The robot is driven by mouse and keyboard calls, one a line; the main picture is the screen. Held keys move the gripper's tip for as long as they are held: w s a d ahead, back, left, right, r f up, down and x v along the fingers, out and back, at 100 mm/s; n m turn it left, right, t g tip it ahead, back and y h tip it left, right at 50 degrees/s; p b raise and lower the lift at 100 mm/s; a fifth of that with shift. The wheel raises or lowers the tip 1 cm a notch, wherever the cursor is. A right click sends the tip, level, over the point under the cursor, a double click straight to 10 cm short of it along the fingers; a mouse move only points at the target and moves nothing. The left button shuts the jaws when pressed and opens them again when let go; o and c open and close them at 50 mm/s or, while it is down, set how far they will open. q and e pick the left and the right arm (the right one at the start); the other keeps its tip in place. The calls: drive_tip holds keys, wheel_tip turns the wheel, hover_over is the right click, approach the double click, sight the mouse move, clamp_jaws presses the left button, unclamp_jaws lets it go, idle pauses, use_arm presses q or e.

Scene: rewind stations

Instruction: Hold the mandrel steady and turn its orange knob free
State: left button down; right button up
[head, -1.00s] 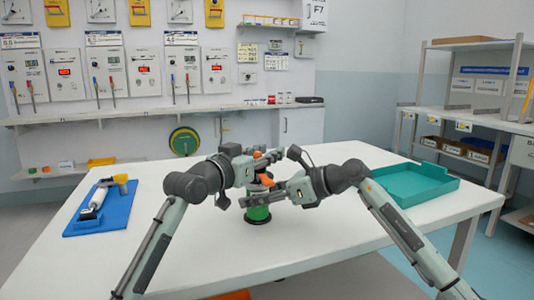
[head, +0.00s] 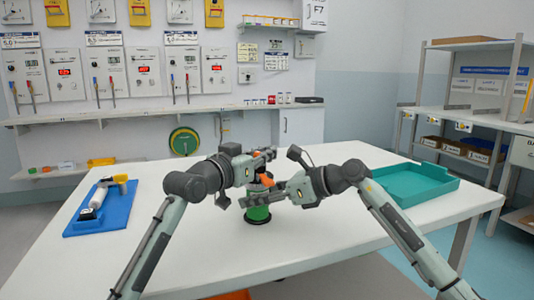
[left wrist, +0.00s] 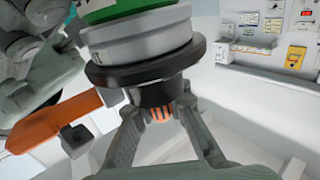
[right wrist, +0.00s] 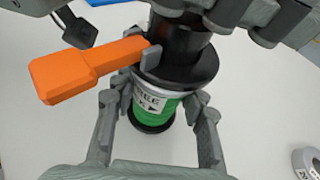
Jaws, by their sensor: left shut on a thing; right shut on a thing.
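The mandrel (head: 258,213) stands upright on the white table, with a green and white labelled roll below a black collar (right wrist: 180,72). My right gripper (right wrist: 152,103) is shut around the labelled roll, one finger on each side. My left gripper (head: 268,155) is above it, at the top of the mandrel.
A teal tray (head: 418,186) lies at the right of the table. The table (head: 330,235) is clear around the mandrel. A grey ring (right wrist: 305,163) shows at the right wrist view's edge.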

use_arm(q)
drive_tip(key=m+g+h, duration=0.2)
drive_tip(key=g+h, duration=0.1)
drive_tip(key=s+m+g+h, duration=0.1)
drive_tip(key=m, duration=0.1)
drive_tip(key=shift+d+f+g, duration=0.1)
drive_tip(key=shift+d+g, duration=0.25)
drive_tip(key=shift+g, duration=0.05)
use_arm(e)
drive_tip(key=shift+r, duration=0.1)
use_arm(q)
drive_tip(key=c, duration=1.5)
unclamp_jaws()
drive_tip(key=shift+c, duration=0.2)
drive_tip(key=v, duration=1.2)
drive_tip(key=shift+f, duration=0.15)
use_arm(e)
drive_tip(key=o, duration=1.4)
